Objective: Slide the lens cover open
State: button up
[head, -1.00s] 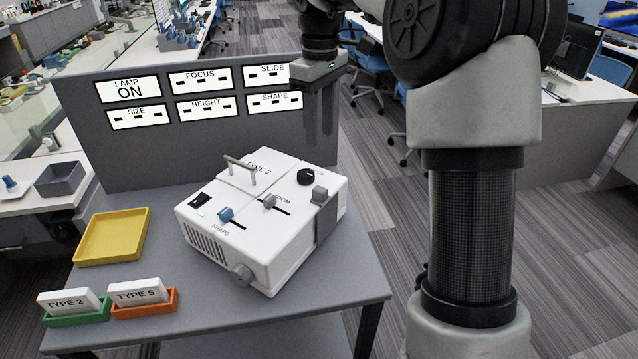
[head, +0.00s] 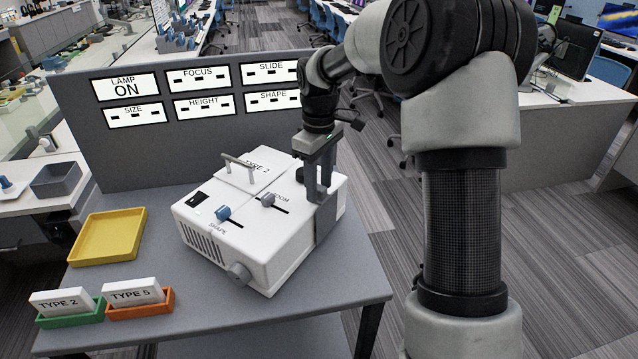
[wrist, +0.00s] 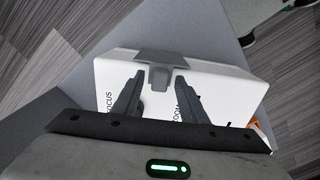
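The white projector box (head: 240,235) stands on the grey table. Its grey lens cover (head: 326,222) wraps over the right end; in the wrist view the cover (wrist: 173,57) shows with a small grey tab (wrist: 160,78) on its edge. My gripper (head: 319,194) is down at the top of the box by this cover, pointing downward. In the wrist view my gripper (wrist: 159,84) is open, with one finger on each side of the tab and gaps showing. In the head view the fingers largely hide the tab and the focus knob. Whether the fingertips reach below the tab's top is unclear.
A handle (head: 240,167) and slider knobs (head: 268,199) stand up from the box top. A grey panel (head: 190,150) with labelled displays rises behind; LAMP reads ON. A yellow tray (head: 108,238) and green and orange holders (head: 140,308) with cards sit at left.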

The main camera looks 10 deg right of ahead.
grip_shut()
jog(key=s+a+b, duration=0.1)
jog(key=s+a, duration=0.6)
grip_release()
jog(key=shift+w, duration=0.1)
jog(key=shift+r, duration=0.15)
notch_tip(320, 180, up, 17)
jog(key=p, duration=0.2)
